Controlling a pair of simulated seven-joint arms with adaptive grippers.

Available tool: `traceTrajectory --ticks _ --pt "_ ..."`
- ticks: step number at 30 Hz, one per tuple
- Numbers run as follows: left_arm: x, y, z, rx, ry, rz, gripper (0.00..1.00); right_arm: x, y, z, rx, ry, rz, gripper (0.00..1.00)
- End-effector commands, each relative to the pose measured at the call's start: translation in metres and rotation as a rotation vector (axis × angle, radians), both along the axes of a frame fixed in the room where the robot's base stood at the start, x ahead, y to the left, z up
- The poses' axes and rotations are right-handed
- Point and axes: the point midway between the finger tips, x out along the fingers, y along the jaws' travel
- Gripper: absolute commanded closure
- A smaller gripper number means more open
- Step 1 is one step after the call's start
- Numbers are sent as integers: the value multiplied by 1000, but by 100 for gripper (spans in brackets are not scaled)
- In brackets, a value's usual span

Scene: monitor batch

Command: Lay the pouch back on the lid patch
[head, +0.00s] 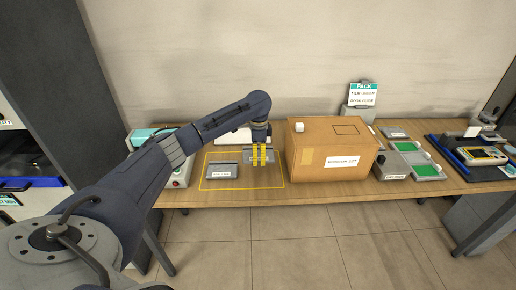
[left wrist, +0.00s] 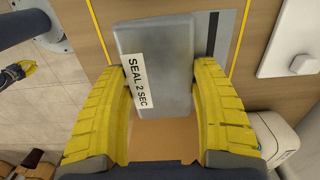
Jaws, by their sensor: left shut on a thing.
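My left gripper (head: 262,155) is shut on a flat grey pouch (left wrist: 155,60), held above the table just left of the cardboard box. The pouch bears a "SEAL 2 SEC" label in the left wrist view. In the head view the yellow fingers cover its middle. The lid patch (head: 345,129) is a dark-outlined rectangle on top of the "MONITOR SET" box (head: 310,158), right of my gripper, with nothing on it. A small dark and yellow shape at the left edge of the left wrist view looks like my right gripper (left wrist: 18,72); its jaws are too small to judge.
A second grey flat item (head: 222,171) with a white label lies inside the yellow outline (head: 236,188) on the table. A small white block (head: 299,127) sits on the box lid, left of the patch. A PACK sign (head: 363,94) stands behind; green-and-grey trays (head: 410,158) stand right.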

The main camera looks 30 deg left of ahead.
Motion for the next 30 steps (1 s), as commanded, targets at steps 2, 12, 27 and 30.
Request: traceTrajectory --ticks 2,12,27,30 --pt "-1 -1 -4 0 0 7 66 0 0 0 0 -1 0 100" --pt "-2 -2 -6 -1 -2 14 66 2 0 0 1 -2 0 100" --pt "-2 -2 -22 -1 -1 13 66 2 0 0 0 -3 -1 100" --pt "-2 -2 -29 -2 -1 14 66 2 0 0 0 -3 -1 100"
